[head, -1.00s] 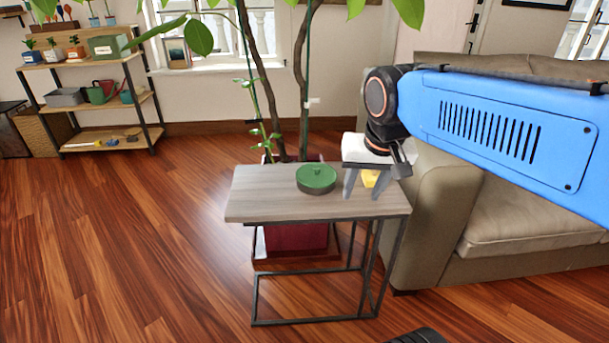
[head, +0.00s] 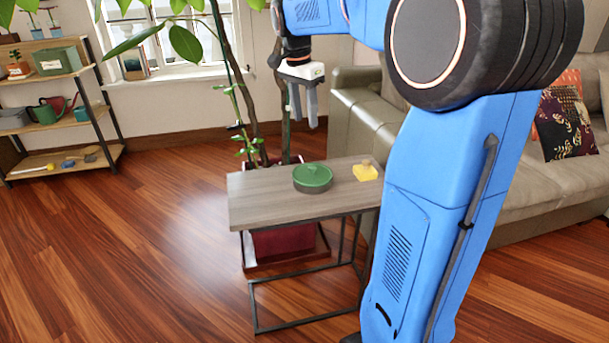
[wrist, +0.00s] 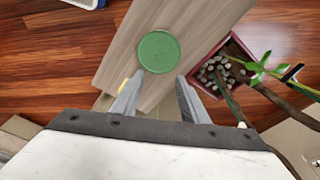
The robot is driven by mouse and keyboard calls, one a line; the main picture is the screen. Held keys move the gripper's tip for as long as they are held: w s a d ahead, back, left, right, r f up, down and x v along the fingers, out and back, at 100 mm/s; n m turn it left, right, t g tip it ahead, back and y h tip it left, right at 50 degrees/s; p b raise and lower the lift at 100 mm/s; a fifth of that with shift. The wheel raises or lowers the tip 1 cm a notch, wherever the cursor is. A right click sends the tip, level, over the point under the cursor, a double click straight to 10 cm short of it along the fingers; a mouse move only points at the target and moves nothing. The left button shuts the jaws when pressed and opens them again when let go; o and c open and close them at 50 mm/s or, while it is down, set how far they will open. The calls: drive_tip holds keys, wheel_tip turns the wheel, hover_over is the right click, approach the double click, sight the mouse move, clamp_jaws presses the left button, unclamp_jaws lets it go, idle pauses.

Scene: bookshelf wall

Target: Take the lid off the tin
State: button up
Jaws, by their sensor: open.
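A round green tin (head: 311,183) stands upright on the small wooden side table (head: 262,205). My gripper (head: 304,124) is open and empty, fingers pointing down, raised above the table's far side. In the wrist view my gripper (wrist: 159,82) has its fingers spread, with the lid beyond the fingertips.
A yellow object with a wooden knob (head: 365,171) stands on the table right of the tin. A plant in a red pot (head: 283,240) is close behind the table. A sofa (head: 365,105) is at the right. Open floor (head: 170,250) lies to the left.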

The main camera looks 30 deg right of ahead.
hover_over(312, 166)
drive_tip(key=a, duration=0.1)
wheel_tip(312, 166, down, 12)
drive_tip(key=shift+s+a+r, duration=0.1)
drive_tip(key=shift+a+r, duration=0.05)
drive_tip(key=shift+d+f, duration=0.15)
drive_tip(key=shift+f, duration=0.75)
drive_tip(key=shift+d+f, duration=0.2)
drive_tip(key=shift+f, duration=0.75)
drive_tip(key=shift+d+f, duration=0.15)
drive_tip(key=shift+f, duration=0.75)
clamp_jaws()
